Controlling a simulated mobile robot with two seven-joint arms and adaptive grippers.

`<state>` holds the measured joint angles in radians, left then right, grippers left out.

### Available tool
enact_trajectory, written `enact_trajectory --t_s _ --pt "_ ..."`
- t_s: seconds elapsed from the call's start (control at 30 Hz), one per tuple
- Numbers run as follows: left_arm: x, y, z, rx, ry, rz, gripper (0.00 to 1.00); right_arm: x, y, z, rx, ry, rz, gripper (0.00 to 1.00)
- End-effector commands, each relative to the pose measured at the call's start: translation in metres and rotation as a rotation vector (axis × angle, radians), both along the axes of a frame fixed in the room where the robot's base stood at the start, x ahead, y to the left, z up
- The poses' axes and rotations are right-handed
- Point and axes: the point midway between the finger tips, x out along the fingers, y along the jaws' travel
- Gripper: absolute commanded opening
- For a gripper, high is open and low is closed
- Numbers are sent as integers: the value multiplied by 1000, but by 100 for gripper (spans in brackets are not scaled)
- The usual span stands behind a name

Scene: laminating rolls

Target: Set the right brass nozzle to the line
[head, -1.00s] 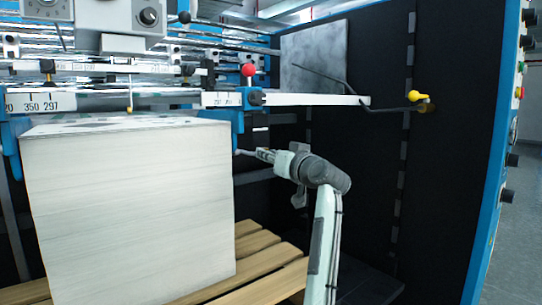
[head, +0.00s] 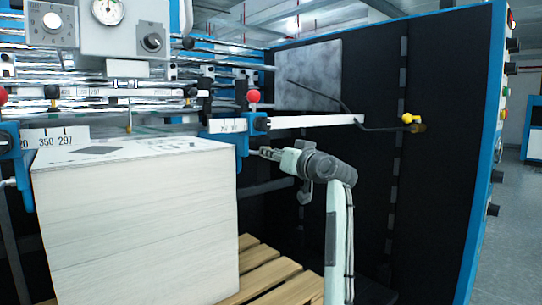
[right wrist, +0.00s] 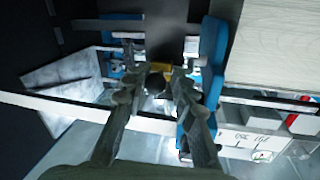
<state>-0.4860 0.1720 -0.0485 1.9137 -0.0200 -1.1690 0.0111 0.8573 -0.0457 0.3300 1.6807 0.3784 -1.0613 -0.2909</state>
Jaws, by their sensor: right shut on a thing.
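My right gripper (head: 264,153) is just right of the paper stack's upper right corner, beside the blue bracket under the right scale. It also shows in the right wrist view (right wrist: 157,72), its fingers closed around a small brass-coloured piece (right wrist: 160,67), which looks like the right brass nozzle. The fingers mostly hide it, and in the head view I cannot make it out. Another small brass nozzle (head: 129,127) hangs over the stack's far edge. White scales with black marks sit at the left (head: 55,137) and right (head: 228,125). My left gripper is not in view.
The tall paper stack (head: 140,230) stands on a wooden pallet (head: 265,270). A white bar (head: 315,120) reaches right above my right gripper, near a black rod with a yellow knob (head: 407,118). A dark side wall (head: 440,150) closes the right.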

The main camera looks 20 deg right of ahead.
Motion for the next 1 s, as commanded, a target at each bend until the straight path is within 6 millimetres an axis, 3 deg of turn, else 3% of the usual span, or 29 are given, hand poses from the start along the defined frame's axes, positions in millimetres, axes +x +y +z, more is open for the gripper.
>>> enact_trajectory --t_s 0.27,0.3,0.4,0.77,0.87,1.0 --pt "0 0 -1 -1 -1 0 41 0 -7 0 0 -2 -15 0" --pt "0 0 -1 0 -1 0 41 0 -7 0 0 -2 -15 30" --pt "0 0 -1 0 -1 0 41 0 -6 0 0 -2 -13 41" --pt "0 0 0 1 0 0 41 -1 -2 -1 0 1 -5 41" --pt "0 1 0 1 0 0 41 -8 -4 -1 -1 1 -5 41" --pt "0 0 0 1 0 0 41 -31 -7 -1 -3 0 -6 41"
